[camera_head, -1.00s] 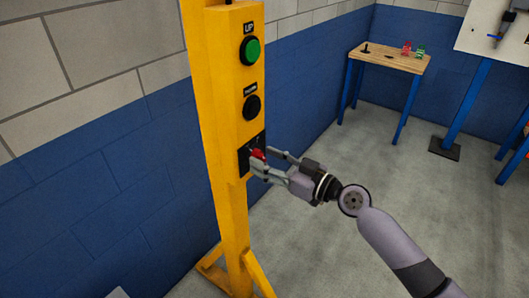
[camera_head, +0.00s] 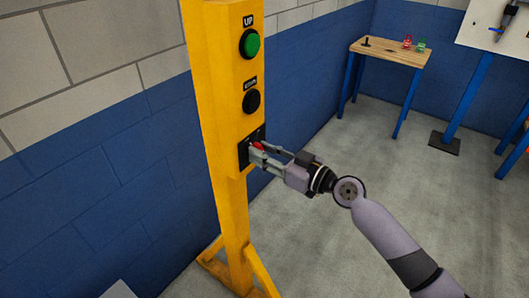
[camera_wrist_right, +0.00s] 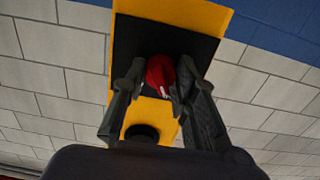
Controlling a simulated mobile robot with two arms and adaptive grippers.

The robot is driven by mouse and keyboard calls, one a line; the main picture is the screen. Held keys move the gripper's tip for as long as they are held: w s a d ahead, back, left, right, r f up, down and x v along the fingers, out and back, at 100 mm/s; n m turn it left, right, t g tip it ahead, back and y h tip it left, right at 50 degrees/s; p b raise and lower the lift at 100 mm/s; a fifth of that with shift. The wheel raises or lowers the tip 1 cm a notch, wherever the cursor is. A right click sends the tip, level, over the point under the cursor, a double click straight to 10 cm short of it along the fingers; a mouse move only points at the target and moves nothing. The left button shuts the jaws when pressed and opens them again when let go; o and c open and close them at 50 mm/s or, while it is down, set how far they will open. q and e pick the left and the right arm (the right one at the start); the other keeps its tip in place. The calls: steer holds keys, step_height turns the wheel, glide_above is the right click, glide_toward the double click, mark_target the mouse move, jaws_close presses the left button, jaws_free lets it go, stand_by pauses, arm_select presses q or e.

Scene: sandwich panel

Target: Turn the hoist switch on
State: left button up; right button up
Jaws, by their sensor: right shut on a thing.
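The hoist switch is a red knob (camera_head: 258,147) on a black plate (camera_head: 244,157) low on the yellow control post (camera_head: 222,115). My right gripper (camera_head: 260,154) is at the plate, its fingers on either side of the knob. In the right wrist view the red knob (camera_wrist_right: 160,76) sits between the two dark fingers of my right gripper (camera_wrist_right: 160,90), which is shut on it. A pale mark shows on the knob's lower part. Part of the knob and plate is hidden by the fingers. My left gripper is not in view.
A green UP button (camera_head: 250,44) and a black button (camera_head: 252,102) are above the switch on the post. A wooden table (camera_head: 390,55) with small red and green items stands at the back right. Grey floor (camera_head: 340,235) is clear around the post.

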jaws_close()
steer(key=shift+m, duration=5.9)
steer(key=o, duration=0.9)
jaws_free()
